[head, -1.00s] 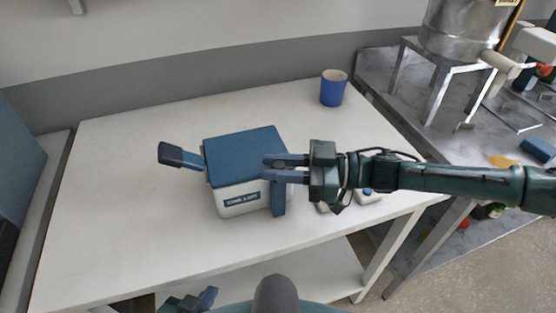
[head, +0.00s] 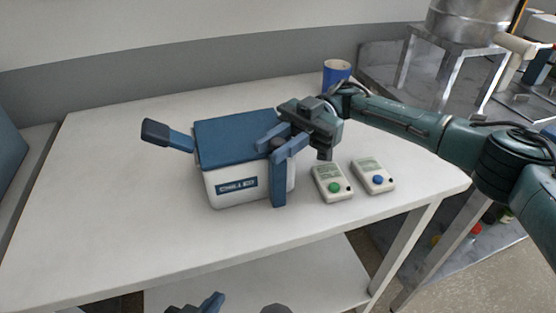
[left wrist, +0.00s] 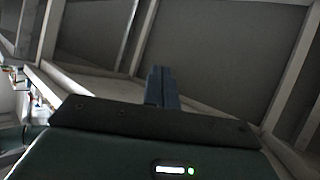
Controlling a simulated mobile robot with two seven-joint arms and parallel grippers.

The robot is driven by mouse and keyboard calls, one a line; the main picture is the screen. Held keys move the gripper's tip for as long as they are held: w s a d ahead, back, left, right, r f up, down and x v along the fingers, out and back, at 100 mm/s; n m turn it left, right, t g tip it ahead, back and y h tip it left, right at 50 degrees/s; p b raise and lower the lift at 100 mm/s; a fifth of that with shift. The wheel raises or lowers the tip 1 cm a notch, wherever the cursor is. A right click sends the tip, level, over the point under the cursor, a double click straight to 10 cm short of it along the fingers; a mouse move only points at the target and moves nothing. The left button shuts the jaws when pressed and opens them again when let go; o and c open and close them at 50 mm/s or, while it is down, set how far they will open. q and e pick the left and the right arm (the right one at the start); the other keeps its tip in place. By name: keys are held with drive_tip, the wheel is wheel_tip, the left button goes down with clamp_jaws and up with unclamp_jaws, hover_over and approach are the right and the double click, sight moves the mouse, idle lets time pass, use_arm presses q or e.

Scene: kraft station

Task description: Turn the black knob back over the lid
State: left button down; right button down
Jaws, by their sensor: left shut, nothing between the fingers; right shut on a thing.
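A white box (head: 238,187) with a blue lid (head: 236,137) stands on the white table. A dark-ended lever (head: 168,134) sticks out at its left. A blue upright bar (head: 279,182) stands at its right front corner. My right gripper (head: 272,143) is at the right edge of the lid, its fingers shut on the black knob, which they mostly hide. My left gripper (head: 211,303) is low at the bottom edge, away from the box; in the left wrist view its fingers (left wrist: 161,75) are together and empty.
Two small pale devices, one with a green button (head: 329,184) and one with a blue button (head: 374,176), lie right of the box. A blue cup (head: 336,72) stands behind my right arm. The table left of the box is clear.

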drive_tip(key=shift+f+n+g+h+b, duration=0.1)
drive_tip(key=shift+n+g+h+b, duration=0.7)
drive_tip(key=shift+h+b, duration=0.1)
drive_tip(key=c, duration=1.3)
unclamp_jaws()
